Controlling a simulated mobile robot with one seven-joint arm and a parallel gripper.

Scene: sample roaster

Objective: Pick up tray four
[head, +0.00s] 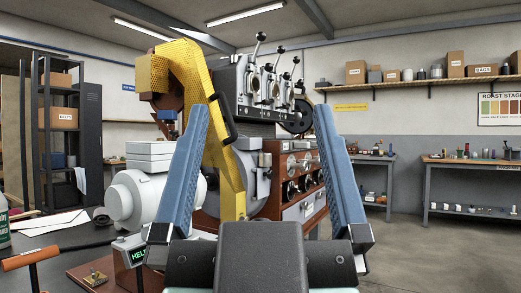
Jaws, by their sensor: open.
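My gripper (262,108) fills the lower middle of the head view, its two blue fingers spread wide and pointing away from me. It is open, and nothing is held between the fingers. Behind them stands the sample roaster (292,160), with a red-brown front, round dials and several levers with black knobs on top. A yellow perforated guard (180,68) arches over its left side. I cannot make out tray four; no tray with a readable number shows. My fingers and gripper body hide part of the roaster and what lies below it.
A white motor (135,200) stands left of the roaster. A dark bench (60,255) at lower left bears papers, an orange-handled tool (30,259) and a small green display (131,252). Workbenches (470,165) stand at right. Open floor (415,250) lies before them.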

